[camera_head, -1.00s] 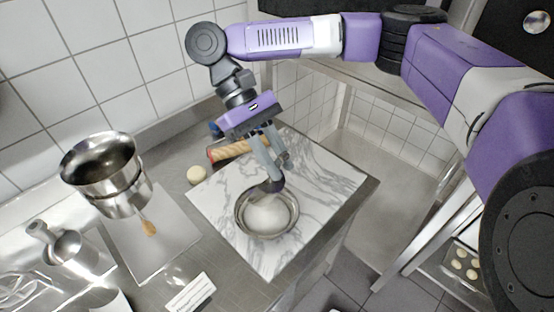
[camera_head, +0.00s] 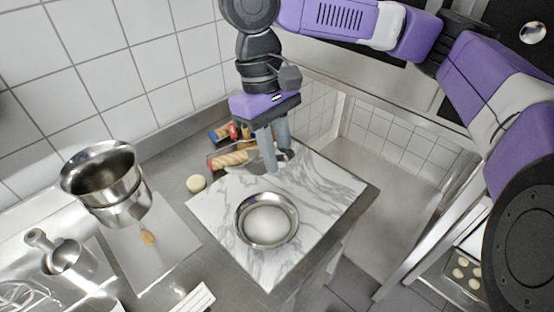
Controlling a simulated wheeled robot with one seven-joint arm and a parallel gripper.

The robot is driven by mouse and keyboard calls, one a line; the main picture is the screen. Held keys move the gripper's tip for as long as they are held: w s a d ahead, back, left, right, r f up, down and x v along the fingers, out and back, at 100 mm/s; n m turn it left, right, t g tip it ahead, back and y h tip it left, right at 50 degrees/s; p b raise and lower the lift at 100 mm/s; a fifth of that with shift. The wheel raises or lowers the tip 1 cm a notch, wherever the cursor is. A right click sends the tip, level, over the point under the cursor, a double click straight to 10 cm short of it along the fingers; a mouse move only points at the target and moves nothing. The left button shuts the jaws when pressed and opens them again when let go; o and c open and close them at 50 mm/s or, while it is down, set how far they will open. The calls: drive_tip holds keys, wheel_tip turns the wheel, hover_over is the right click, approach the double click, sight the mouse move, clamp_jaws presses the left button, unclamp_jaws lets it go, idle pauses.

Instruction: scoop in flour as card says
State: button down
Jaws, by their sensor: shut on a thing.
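A round steel bowl (camera_head: 243,235) stands on the marble board with a smooth white mound of flour (camera_head: 268,225) in it. My gripper (camera_head: 277,162) points down above the back part of the board, behind the bowl and clear of it. It is shut on a small grey thing at its fingertips, which looks like a scoop; the fingers hide much of it. I cannot tell whether the scoop holds any flour. A white card (camera_head: 194,299) lies at the bottom edge of the view; its writing is too small to read.
The board's right side is clear.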

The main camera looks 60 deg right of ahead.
sight(293, 158)
drive_tip(key=s+t+b, duration=0.2)
drive_tip(key=t, duration=0.1)
drive_tip(key=s+a+r+t+h+b, duration=0.1)
drive_tip(key=shift+s, duration=0.3)
drive_tip(key=s+t+b, duration=0.1)
drive_tip(key=b, duration=0.4)
drive_tip(key=shift+a+r, duration=0.1)
drive_tip(key=shift+r, duration=0.05)
drive_tip(key=b, duration=0.1)
drive_tip(key=t+b, duration=0.1)
drive_tip(key=b, duration=0.1)
drive_tip(key=shift+s+a+r+h+b, duration=0.1)
drive_tip(key=shift+s+r+h+b, duration=0.1)
drive_tip(key=shift+s+h+b, duration=0.15)
drive_tip(key=shift+s+r+b, duration=0.2)
drive_tip(key=shift+s+b, duration=0.05)
drive_tip(key=shift+b, duration=0.25)
drive_tip(key=shift+a, duration=0.1)
